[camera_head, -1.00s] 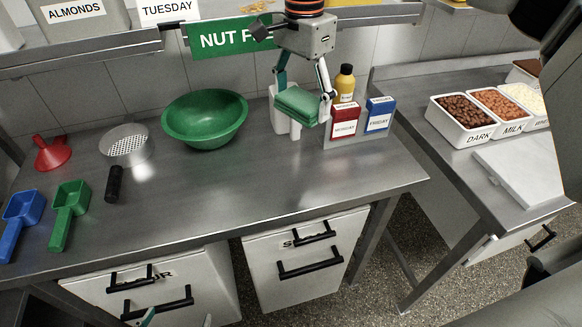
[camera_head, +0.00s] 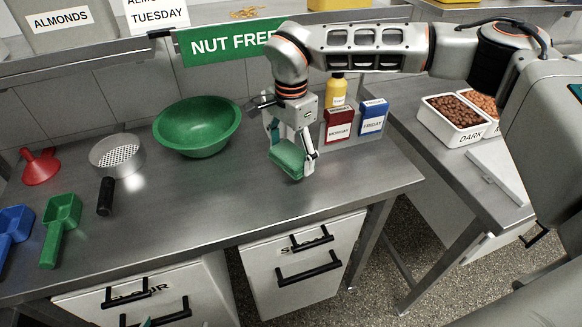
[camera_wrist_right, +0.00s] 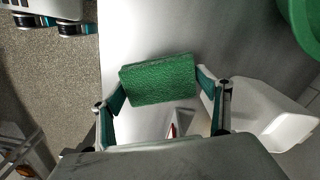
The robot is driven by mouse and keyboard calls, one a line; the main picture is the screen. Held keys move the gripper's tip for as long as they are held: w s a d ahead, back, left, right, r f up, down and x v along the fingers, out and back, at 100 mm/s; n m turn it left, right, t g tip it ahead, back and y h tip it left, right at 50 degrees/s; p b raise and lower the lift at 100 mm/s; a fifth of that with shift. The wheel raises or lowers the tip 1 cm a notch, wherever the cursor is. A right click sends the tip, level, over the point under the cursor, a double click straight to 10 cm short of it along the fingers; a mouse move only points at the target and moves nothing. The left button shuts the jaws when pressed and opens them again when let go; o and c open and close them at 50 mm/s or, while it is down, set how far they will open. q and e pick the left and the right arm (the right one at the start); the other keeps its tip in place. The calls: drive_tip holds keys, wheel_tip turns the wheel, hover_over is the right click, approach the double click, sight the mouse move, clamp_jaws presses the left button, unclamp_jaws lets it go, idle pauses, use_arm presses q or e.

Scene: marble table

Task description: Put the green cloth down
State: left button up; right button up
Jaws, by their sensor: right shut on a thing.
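The green cloth (camera_head: 287,160), a folded block, is between the fingertips of my right gripper (camera_head: 291,150). In the right wrist view the cloth (camera_wrist_right: 160,79) spans the gap between both fingers, which are shut on it. The gripper points down over the steel table (camera_head: 225,195), right of the green bowl. The cloth is low over the tabletop; I cannot tell whether it touches. Only a teal tip of my left gripper (camera_head: 147,322) shows at the bottom edge of the head view.
The green bowl (camera_head: 197,127) stands left of the cloth. A white container (camera_wrist_right: 270,115) is close beside the right gripper. Red (camera_head: 338,125) and blue (camera_head: 373,117) boxes and a yellow bottle (camera_head: 336,93) stand behind right. The table's front middle is clear.

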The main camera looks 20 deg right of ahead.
sight(291, 153)
drive_tip(key=shift+f, duration=2.55)
drive_tip(key=o, duration=1.2)
drive_tip(key=shift+f, duration=0.1)
wheel_tip(291, 153, up, 12)
drive_tip(key=shift+r, duration=0.15)
